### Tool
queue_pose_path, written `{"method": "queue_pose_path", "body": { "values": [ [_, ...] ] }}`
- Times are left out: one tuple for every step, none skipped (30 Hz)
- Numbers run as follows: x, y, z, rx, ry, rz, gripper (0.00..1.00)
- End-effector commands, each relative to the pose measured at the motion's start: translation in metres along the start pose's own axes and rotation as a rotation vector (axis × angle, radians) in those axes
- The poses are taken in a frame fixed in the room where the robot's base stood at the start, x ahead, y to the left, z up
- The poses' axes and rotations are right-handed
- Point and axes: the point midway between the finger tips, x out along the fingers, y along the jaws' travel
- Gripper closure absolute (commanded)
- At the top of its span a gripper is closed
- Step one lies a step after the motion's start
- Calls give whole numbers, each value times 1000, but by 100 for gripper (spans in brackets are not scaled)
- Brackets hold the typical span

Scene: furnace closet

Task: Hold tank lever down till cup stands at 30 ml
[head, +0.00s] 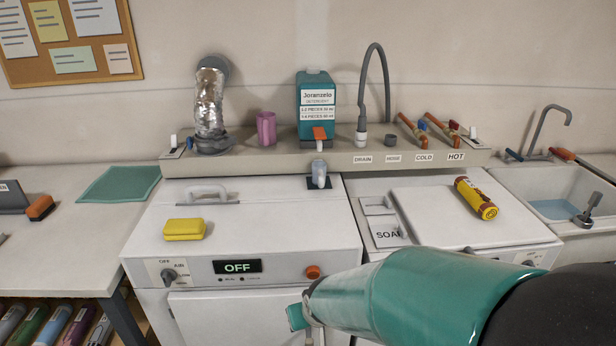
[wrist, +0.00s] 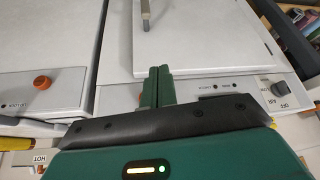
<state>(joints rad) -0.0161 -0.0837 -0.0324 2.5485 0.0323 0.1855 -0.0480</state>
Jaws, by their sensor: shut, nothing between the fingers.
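The teal detergent tank (head: 315,90) stands on the shelf at the back and carries a white dosing label. Its orange lever (head: 320,133) sticks out at the front, above a pale spout. A small translucent cup (head: 319,172) stands below the spout at a dark square pad; its fill level is too small to read. My gripper (head: 298,316) is low in front of the machines, well apart from lever and cup. In the wrist view my gripper (wrist: 157,84) has its green fingers together with nothing between them.
A yellow sponge (head: 184,229) lies on the left machine. A yellow-brown can (head: 475,198) lies on the right machine's lid. A pink cup (head: 266,128) and a grey drain hose (head: 363,100) flank the tank. The left machine's top before the cup is largely clear.

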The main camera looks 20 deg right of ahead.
Motion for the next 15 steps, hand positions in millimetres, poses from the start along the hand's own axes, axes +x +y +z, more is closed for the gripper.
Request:
{"method": "queue_pose_path", "body": {
  "values": [
    [3, 0, 1, 1, -1, 0, 100],
    [5, 0, 1, 1, -2, 0, 100],
    [8, 1, 2, 1, -3, 1, 100],
    [10, 1, 2, 2, -2, 0, 100],
    [12, 1, 2, 1, -1, 0, 100],
    [14, 1, 2, 1, -2, -1, 100],
    [16, 1, 2, 2, -3, -1, 100],
    [18, 1, 2, 1, -3, -2, 100],
    [20, 2, 3, 1, -2, -2, 100],
    [22, 2, 3, 2, -1, -2, 100],
    [24, 2, 3, 1, -2, -1, 100],
    [27, 2, 4, 1, -3, -1, 100],
    [28, 2, 4, 2, -2, -1, 100],
    [30, 3, 4, 1, -2, 0, 100],
    [33, 3, 4, 1, -2, 1, 100]
  ]
}}
